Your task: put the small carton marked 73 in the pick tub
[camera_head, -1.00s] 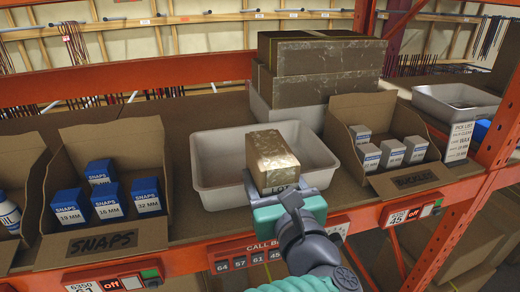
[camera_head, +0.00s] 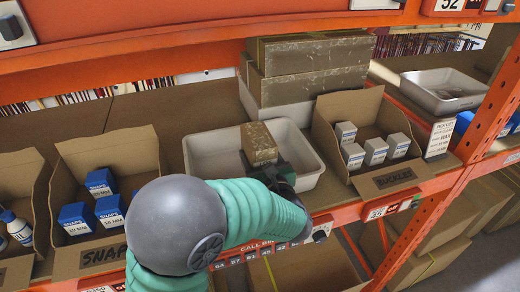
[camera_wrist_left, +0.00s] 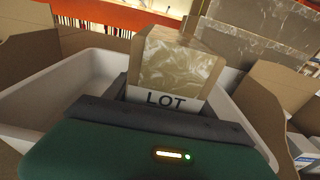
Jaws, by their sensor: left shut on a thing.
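My left gripper (camera_head: 268,168) is shut on a small brown marbled carton (camera_head: 259,142). The carton is held over or inside a light grey tub (camera_head: 200,150) on the shelf; I cannot tell whether it touches the floor. In the left wrist view the carton (camera_wrist_left: 178,65) stands between the gripper's fingers (camera_wrist_left: 165,108), with the tub's rim (camera_wrist_left: 40,85) around it. Its white label reads "LOT"; any number below is hidden by the gripper. My right gripper is not in view.
An open box of blue snaps cartons (camera_head: 110,150) stands left of the tub, and a box of white buckle cartons (camera_head: 390,178) right of it. Large brown cartons (camera_head: 310,55) are stacked behind. A second grey tub (camera_head: 445,90) and a pick list sign (camera_head: 439,138) are at the right.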

